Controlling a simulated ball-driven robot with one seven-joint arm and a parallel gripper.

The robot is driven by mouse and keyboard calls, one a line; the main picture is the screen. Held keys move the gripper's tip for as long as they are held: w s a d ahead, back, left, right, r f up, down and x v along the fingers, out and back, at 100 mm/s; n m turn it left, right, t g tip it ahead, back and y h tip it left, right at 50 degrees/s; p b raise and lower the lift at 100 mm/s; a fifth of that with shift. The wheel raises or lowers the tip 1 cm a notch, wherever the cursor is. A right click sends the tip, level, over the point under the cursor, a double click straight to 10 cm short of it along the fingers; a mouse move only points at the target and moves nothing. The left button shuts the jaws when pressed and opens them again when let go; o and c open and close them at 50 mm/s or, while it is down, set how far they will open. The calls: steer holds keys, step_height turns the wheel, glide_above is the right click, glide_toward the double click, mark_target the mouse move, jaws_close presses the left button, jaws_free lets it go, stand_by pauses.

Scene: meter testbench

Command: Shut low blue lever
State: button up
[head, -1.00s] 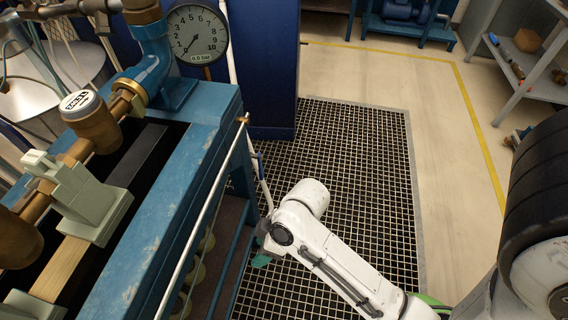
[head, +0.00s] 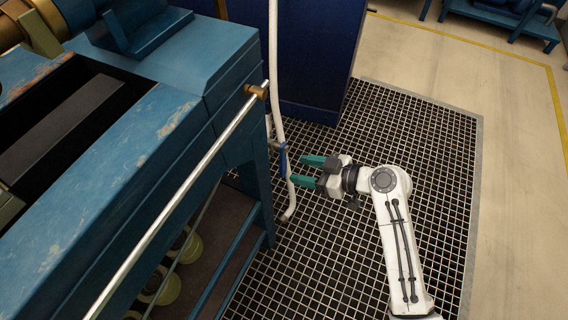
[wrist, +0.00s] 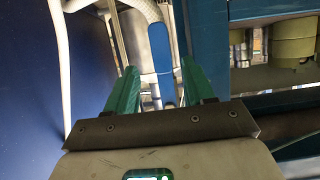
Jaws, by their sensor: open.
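The low blue lever (head: 283,158) sits on a white upright pipe beside the bench's right end. It hangs roughly along the pipe. In the wrist view the blue lever (wrist: 160,48) stands upright ahead, between the two green fingers in the picture. My gripper (head: 307,171) is open and empty, its fingers pointing left toward the pipe. It is just right of the lever and seems apart from it. In the wrist view my gripper (wrist: 159,70) shows both fingers spread, with the lower end of the lever partly hidden near them.
The blue bench (head: 130,140) with a metal rail (head: 190,185) stands on the left. Rounded yellowish parts (head: 160,285) sit on its lower shelf. A dark blue cabinet (head: 320,60) is behind the pipe. The floor grating (head: 420,150) to the right is clear.

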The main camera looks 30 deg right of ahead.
mark_target(285, 167)
steer(key=b+x, duration=0.1)
steer(key=x, duration=0.7)
steer(key=shift+w+a+f+b, duration=0.15)
steer(key=shift+b, duration=0.25)
steer(key=shift+c, duration=0.2)
jaws_close()
